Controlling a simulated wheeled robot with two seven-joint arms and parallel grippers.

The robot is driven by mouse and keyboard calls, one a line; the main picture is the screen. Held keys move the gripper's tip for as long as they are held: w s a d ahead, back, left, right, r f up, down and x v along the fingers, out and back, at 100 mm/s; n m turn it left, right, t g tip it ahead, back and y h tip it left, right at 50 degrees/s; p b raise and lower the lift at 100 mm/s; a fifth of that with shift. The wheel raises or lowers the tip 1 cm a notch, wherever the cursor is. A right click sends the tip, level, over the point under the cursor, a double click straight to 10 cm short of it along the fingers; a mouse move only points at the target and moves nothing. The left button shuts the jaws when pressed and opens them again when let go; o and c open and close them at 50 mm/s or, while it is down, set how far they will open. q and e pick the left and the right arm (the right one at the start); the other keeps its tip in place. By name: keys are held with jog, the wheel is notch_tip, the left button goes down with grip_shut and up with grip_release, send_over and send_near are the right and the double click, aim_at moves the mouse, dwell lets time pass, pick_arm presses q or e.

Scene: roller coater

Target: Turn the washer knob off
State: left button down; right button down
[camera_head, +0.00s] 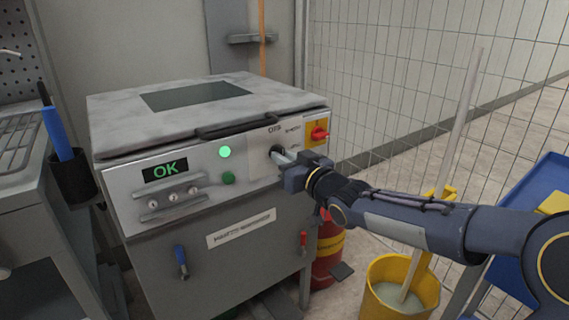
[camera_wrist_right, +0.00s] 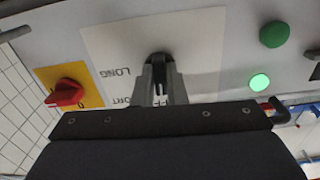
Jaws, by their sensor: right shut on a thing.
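The washer (camera_head: 225,265) is a grey metal machine with a light control panel. Its small black knob (camera_head: 276,151) sits on a white label plate at the panel's right part. In the right wrist view the knob (camera_wrist_right: 160,57) is partly hidden by my fingers, and printed letters reading LONG, part of SHORT and what looks like OFF lie around it. My right gripper (camera_head: 281,157) reaches in from the right and is shut on the knob; its fingers (camera_wrist_right: 160,80) point straight at the panel. The knob's exact pointer direction is hidden. My left gripper is not in view.
A red switch on a yellow plate (camera_head: 318,132) is just right of the knob. The display (camera_head: 165,170) reads OK, beside a lit green lamp (camera_head: 224,152) and a green button (camera_head: 228,178). A yellow mop bucket (camera_head: 380,275) stands below my right arm; a wire fence is behind.

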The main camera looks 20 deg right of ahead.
jog(key=shift+n, duration=0.4)
jog(key=c, duration=1.5)
grip_release()
jog(key=shift+o, duration=0.2)
jog(key=shift+s, duration=0.1)
jog(key=p+v, duration=0.2)
jog(key=v, duration=0.5)
jog(key=shift+s+d, duration=0.15)
jog(key=shift+s, duration=0.15)
